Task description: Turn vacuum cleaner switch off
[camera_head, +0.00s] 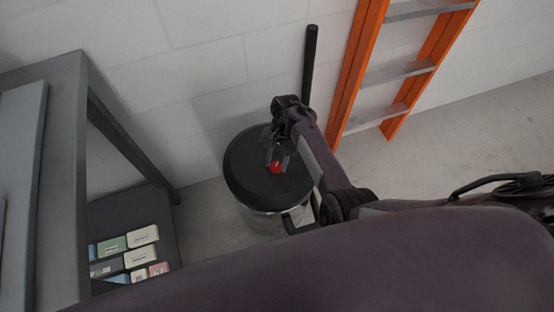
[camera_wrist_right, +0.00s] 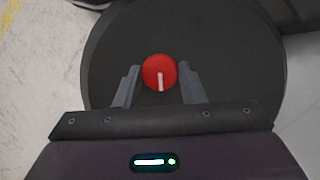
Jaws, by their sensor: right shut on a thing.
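The vacuum cleaner (camera_head: 240,180) is a round canister with a black lid and a shiny body, standing on the floor by the wall. Its lid also fills the middle of the right wrist view (camera_wrist_right: 230,60). The red round switch (camera_head: 276,167) sits on top of the lid; in the right wrist view the switch (camera_wrist_right: 160,70) shows a white line pointing toward the gripper's base. My right gripper (camera_head: 278,161) is over the lid, its fingers on either side of the switch, shut on it. My left gripper is not in view.
An orange ladder (camera_head: 358,70) leans against the white wall to the right. A black tube (camera_head: 310,60) stands behind the vacuum. A grey table (camera_head: 60,100) with a lower shelf of small boxes (camera_head: 112,245) is at the left. Bare floor (camera_head: 450,130) lies right.

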